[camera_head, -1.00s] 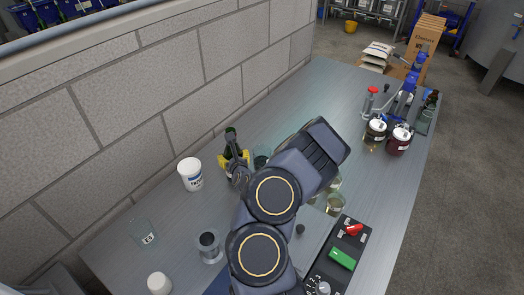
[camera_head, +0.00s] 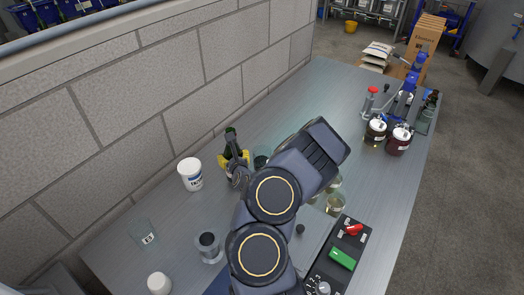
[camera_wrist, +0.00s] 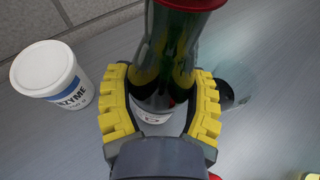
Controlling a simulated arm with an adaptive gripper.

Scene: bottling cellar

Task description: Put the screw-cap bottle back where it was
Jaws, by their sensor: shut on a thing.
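The screw-cap bottle (camera_wrist: 166,60) is dark green glass with a red part at the top edge of the wrist view. My gripper (camera_wrist: 160,100) has its yellow pads on both sides of the bottle and is shut on it. In the head view the green bottle (camera_head: 231,138) shows at the yellow fingers of my gripper (camera_head: 233,161), right of a white tub. The bottle looks close to upright. Its base is partly hidden by my gripper, so I cannot tell whether it touches the bench.
The white enzyme tub (camera_head: 191,174) stands close left of my gripper. A glass beaker (camera_head: 262,157) stands close right. A control box (camera_head: 340,258) sits at the right front. The far middle bench is clear.

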